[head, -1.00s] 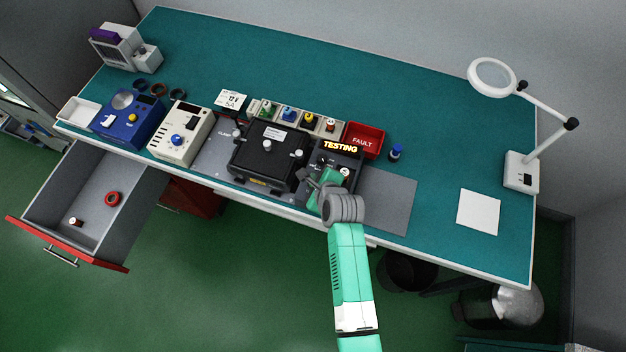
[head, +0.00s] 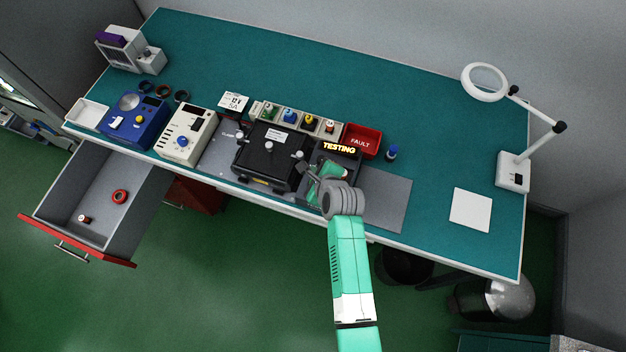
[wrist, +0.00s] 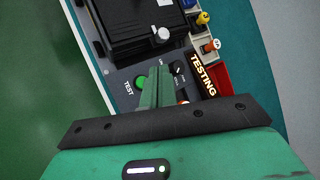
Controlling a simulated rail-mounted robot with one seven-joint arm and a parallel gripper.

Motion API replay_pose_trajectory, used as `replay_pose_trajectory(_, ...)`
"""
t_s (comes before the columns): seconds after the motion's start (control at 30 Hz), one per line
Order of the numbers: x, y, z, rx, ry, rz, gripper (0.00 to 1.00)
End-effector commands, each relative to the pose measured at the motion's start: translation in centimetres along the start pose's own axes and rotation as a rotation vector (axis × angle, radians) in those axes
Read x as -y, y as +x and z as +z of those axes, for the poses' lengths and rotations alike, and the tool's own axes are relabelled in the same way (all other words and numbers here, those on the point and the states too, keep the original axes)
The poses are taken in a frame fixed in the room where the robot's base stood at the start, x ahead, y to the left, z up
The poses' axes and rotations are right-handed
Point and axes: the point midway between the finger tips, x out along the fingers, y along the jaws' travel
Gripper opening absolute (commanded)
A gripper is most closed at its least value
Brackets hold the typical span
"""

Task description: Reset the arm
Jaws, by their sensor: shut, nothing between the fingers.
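My gripper (wrist: 155,88) is shut and empty. In the wrist view its green fingers point at the dark test panel, beside the green button (wrist: 141,83) labelled TEST. I cannot tell from this view whether the fingertips touch the panel. In the head view my gripper (head: 313,178) is over the panel, right of the black box fixture (head: 268,152), partly hidden by my wrist. The sign on the panel (head: 339,149) is lit and reads TESTING; it also shows in the wrist view (wrist: 203,75).
A red FAULT bin (head: 362,139) and a blue-capped item (head: 392,153) stand behind and right of the panel. A grey mat (head: 388,200) lies clear to the right. A magnifier lamp (head: 512,172) stands at the far right. An open drawer (head: 100,195) juts out at the left.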

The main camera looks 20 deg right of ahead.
Motion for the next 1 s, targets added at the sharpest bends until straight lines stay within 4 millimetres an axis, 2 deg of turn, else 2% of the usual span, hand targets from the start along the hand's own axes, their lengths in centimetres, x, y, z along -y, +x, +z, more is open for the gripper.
replay_pose_trajectory(0.47, 0.0, 0.0, 0.0, 0.0, 0.0, 0.0, 0.0)
replay_pose_trajectory(0.57, 1.1, -0.6, 1.3, 0.014, -0.049, -0.022, 0.0)
replay_pose_trajectory(0.67, 4.8, -3.0, 6.0, 0.061, -0.231, -0.104, 0.0)
replay_pose_trajectory(0.77, 9.4, -7.3, 12.8, 0.109, -0.506, -0.24, 0.0)
replay_pose_trajectory(0.8, 11.1, -9.2, 15.4, 0.12, -0.615, -0.299, 0.0)
replay_pose_trajectory(0.87, 13.3, -12.5, 19.3, 0.129, -0.774, -0.394, 0.0)
replay_pose_trajectory(0.9, 14.6, -14.9, 21.9, 0.131, -0.875, -0.46, 0.0)
replay_pose_trajectory(0.97, 16.2, -18.7, 25.5, 0.123, -1.024, -0.564, 0.0)
replay_pose_trajectory(1.0, 17.2, -21.4, 27.8, 0.112, -1.12, -0.637, 0.0)
